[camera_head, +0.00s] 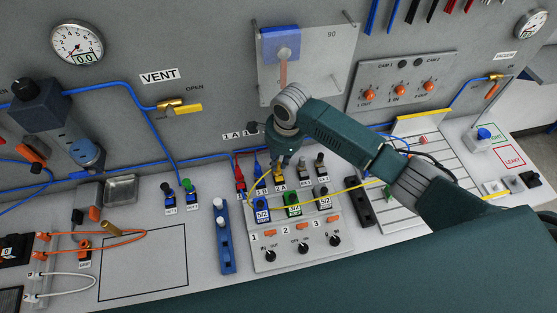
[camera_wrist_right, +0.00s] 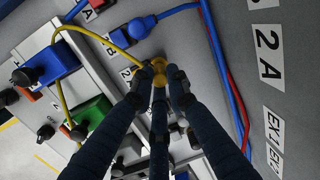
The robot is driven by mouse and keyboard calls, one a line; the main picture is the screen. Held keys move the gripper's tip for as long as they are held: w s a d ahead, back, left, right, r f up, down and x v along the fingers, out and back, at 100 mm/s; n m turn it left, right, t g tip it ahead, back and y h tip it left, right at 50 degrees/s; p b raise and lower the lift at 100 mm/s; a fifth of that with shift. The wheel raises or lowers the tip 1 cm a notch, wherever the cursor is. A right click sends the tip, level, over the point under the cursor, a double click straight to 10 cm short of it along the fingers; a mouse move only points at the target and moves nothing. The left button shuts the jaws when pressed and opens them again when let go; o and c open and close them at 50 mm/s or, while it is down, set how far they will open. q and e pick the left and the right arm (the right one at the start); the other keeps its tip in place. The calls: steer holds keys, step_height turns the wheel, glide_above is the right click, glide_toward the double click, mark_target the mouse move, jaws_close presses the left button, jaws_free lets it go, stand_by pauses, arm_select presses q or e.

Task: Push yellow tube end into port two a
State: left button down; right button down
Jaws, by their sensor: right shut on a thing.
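My right gripper (camera_head: 284,160) points down over the row of ports on the bench panel. In the right wrist view its dark fingers (camera_wrist_right: 159,88) are shut on the yellow tube end (camera_wrist_right: 159,73). The yellow tube (camera_wrist_right: 92,36) arcs from there to the left, past a blue valve block (camera_wrist_right: 50,64). A yellow fitting (camera_head: 279,175) stands at the label 2 A, directly below the gripper. The fingers hide the contact, so I cannot tell whether the tube end is seated in it. My left gripper is in neither view.
Red (camera_head: 240,180) and blue (camera_head: 259,170) plugs stand just left of the yellow fitting. Dark fittings (camera_head: 302,170) stand to its right. Blue and green (camera_head: 292,205) valve blocks sit in front. Another yellow tube stretch (camera_head: 345,189) crosses the panel to the right.

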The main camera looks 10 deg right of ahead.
steer(key=shift+f, duration=0.25)
stand_by(0.5)
steer(key=c, duration=1.2)
jaws_free()
